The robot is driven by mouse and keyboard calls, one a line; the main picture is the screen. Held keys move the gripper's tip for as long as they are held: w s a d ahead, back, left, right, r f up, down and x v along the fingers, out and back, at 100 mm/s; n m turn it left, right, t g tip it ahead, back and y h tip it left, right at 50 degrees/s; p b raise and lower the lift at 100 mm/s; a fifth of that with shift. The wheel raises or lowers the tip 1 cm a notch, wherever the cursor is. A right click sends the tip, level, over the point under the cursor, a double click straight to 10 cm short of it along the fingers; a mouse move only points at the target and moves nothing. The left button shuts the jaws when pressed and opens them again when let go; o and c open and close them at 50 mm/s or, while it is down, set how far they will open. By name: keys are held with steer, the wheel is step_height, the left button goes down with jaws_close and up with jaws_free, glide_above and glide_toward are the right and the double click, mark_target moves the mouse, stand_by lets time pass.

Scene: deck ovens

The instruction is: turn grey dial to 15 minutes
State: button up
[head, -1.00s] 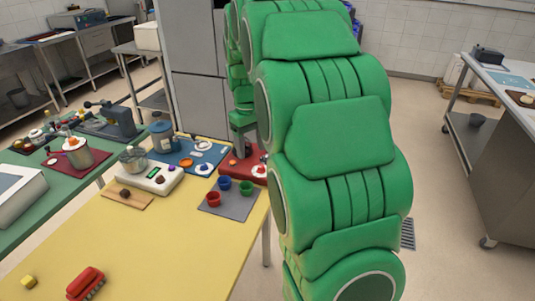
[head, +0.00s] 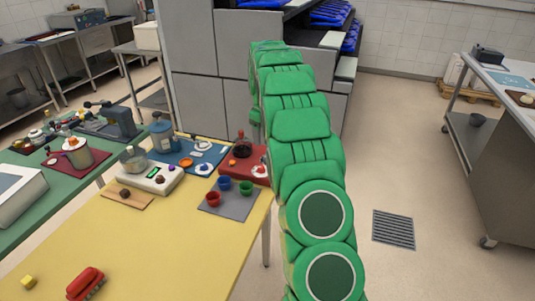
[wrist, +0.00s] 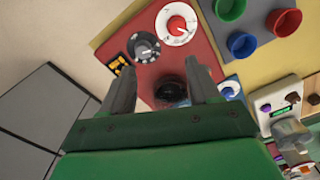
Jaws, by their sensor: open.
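The grey dial (wrist: 145,47) is a dark grey knob with a pale pointer and tick marks around it, on a red board (wrist: 188,55) in the wrist view. Next to it is a white dial (wrist: 177,25) with a red knob. My gripper (wrist: 160,70) is open and empty, its two grey fingers pointing towards the board. The grey dial lies beyond the fingertips, apart from them. In the head view the red board (head: 232,172) is at the yellow table's far right corner; I cannot make out the grey dial or my fingers there.
A dark round-topped vessel (head: 241,148) stands on the red board, showing between my fingers in the wrist view. Red (head: 213,199), blue (head: 224,183) and green (head: 246,187) cups stand on a grey mat nearby. A white scale (head: 157,179) is farther left. Floor right of the table is clear.

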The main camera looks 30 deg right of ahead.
steer(key=w+d+f, duration=0.2)
steer(key=f, duration=0.1)
steer(key=shift+w+d+f, duration=0.1)
steer(key=shift+w+d, duration=0.25)
steer(key=shift+d, duration=0.05)
steer(key=shift+f, duration=3.9)
steer(key=c, duration=1)
